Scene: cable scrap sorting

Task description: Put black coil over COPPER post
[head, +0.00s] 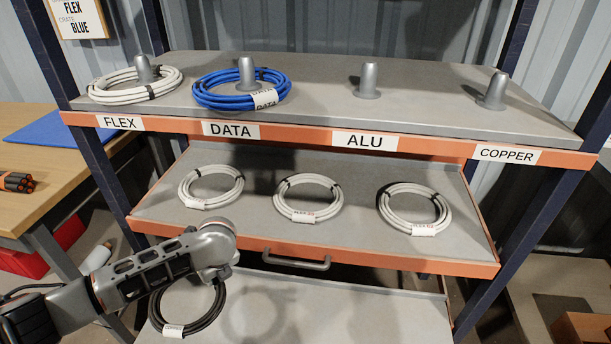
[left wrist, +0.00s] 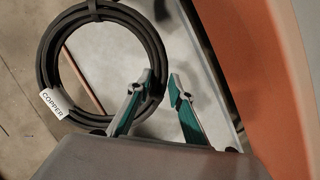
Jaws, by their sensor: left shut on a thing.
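The black coil (head: 207,318) hangs below my left gripper (head: 222,274), in front of the lowest grey shelf. My left gripper is shut on the coil's edge; the head view hides its fingertips behind my wrist. In the left wrist view the coil (left wrist: 50,55) is a ring with a white COPPER tag (left wrist: 53,103), and the green-padded fingers (left wrist: 163,88) are at its right side. The COPPER post (head: 493,92) is a bare grey peg at the right end of the top shelf, above the COPPER label (head: 507,155). My right gripper is out of view.
A white coil (head: 104,92) circles the FLEX post and a blue coil (head: 214,98) the DATA post. The ALU post (head: 368,82) is bare. Several white coils (head: 308,198) lie on the middle shelf, which has a front handle (head: 296,262). Dark blue uprights (head: 541,195) flank the shelves.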

